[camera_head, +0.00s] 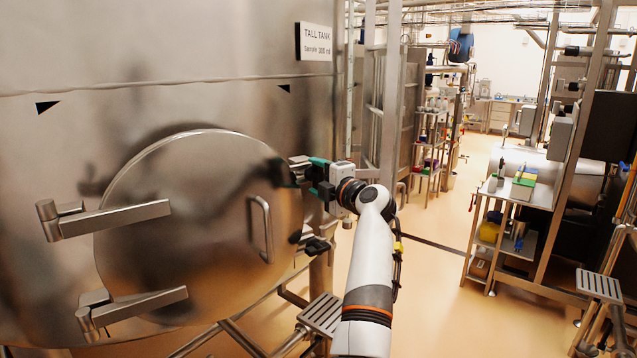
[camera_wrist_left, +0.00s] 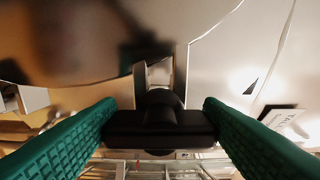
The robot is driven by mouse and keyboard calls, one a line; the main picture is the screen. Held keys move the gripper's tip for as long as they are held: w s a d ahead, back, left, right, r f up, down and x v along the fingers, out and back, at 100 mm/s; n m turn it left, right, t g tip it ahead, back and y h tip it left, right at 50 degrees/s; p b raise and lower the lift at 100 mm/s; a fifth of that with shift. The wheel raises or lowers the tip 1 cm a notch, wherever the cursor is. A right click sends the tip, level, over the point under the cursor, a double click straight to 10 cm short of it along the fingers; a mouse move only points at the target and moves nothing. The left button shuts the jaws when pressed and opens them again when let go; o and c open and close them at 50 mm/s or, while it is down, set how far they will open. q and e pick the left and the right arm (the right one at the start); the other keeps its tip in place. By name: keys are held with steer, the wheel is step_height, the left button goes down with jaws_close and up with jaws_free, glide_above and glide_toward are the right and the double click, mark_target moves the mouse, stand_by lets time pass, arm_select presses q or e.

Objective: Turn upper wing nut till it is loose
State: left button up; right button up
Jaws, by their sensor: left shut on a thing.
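The round steel hatch (camera_head: 180,220) on the tall tank is closed, with a bar handle (camera_head: 262,230) on its right side. My left gripper (camera_head: 308,172) is at the hatch's upper right edge. In the left wrist view, its green fingers hold the black upper wing nut (camera_wrist_left: 160,128) between them, one at each end of its wings. The nut sits in front of a metal bracket (camera_wrist_left: 160,73). In the head view the gripper mostly hides this nut. The black lower wing nut (camera_head: 317,246) is at the hatch's lower right edge, apart from the gripper. My right gripper is not in view.
Two steel hinge arms (camera_head: 110,219) cross the hatch's left side. A "TALL TANK" sign (camera_head: 315,42) is above my gripper. A metal post frame (camera_head: 388,100) stands close behind my wrist. Open floor (camera_head: 430,285) lies to the right, before a steel cart (camera_head: 515,195).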

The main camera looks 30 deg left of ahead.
arm_select(q)
steer(key=shift+f, duration=0.1)
stand_by(0.3)
steer(key=o, duration=1)
